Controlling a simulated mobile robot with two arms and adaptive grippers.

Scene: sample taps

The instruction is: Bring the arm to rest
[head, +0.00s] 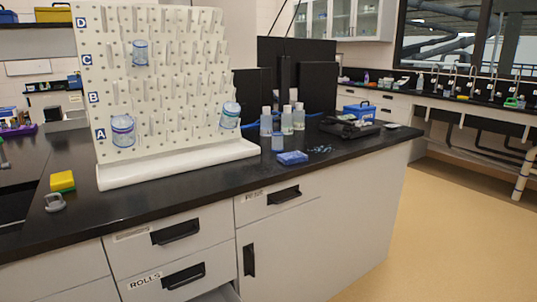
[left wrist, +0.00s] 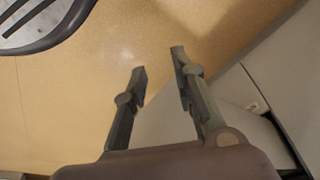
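My left gripper (left wrist: 158,68) shows in the left wrist view with its two fingers apart and nothing between them. It hangs over the tan floor (left wrist: 80,85), beside pale cabinet fronts at the right. No gripper or arm shows in the head view, so my right gripper is not seen.
In the head view a black counter (head: 200,195) holds a white peg rack (head: 175,165) with several jars on its pegs. A lower drawer (head: 220,293) looks partly open. The floor at right is clear.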

